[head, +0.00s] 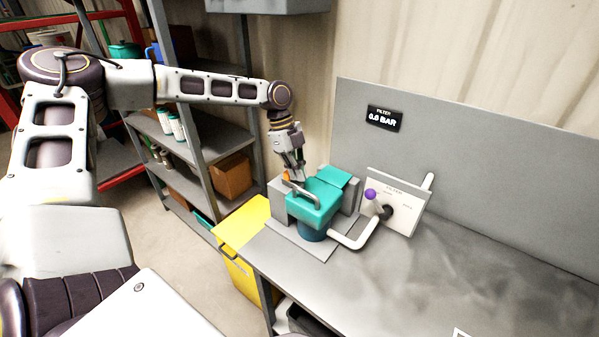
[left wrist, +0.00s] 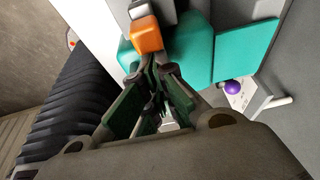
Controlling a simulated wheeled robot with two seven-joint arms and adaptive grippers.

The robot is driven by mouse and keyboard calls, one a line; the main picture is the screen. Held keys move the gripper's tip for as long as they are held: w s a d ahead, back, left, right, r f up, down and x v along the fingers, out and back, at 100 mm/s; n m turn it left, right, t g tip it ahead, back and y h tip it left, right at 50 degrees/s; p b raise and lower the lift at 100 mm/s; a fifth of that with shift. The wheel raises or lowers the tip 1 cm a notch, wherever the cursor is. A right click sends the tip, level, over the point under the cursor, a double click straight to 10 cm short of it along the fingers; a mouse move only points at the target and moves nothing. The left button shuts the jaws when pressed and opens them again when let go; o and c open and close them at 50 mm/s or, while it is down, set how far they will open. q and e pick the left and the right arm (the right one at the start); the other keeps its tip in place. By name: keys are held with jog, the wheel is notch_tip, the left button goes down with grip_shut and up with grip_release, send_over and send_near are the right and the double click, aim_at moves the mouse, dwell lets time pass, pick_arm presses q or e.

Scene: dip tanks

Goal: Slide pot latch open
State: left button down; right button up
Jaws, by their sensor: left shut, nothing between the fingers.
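The teal filter pot (head: 316,205) stands on the grey bench between grey brackets, with a teal lid plate (head: 333,177) at its back. A bent grey handle (head: 303,190) runs over its top. A small orange latch knob (head: 287,176) sits at the pot's upper left. It is large in the left wrist view (left wrist: 146,34), just beyond my fingertips. My left gripper (head: 294,170) points down beside the orange knob, shut and empty. Whether it touches the knob I cannot tell. My right gripper is out of view.
A white filter panel (head: 394,203) with a purple knob (head: 370,194) stands right of the pot, joined by a white pipe (head: 352,242). A display (head: 384,118) on the backboard reads 0.6 BAR. A yellow bin (head: 243,272) is left of the bench; bench space at right is clear.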

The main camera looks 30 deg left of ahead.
aim_at(286, 171)
pick_arm(q)
jog(key=shift+w+a, duration=0.15)
jog(key=shift+a, duration=1.9)
jog(key=shift+d, duration=0.1)
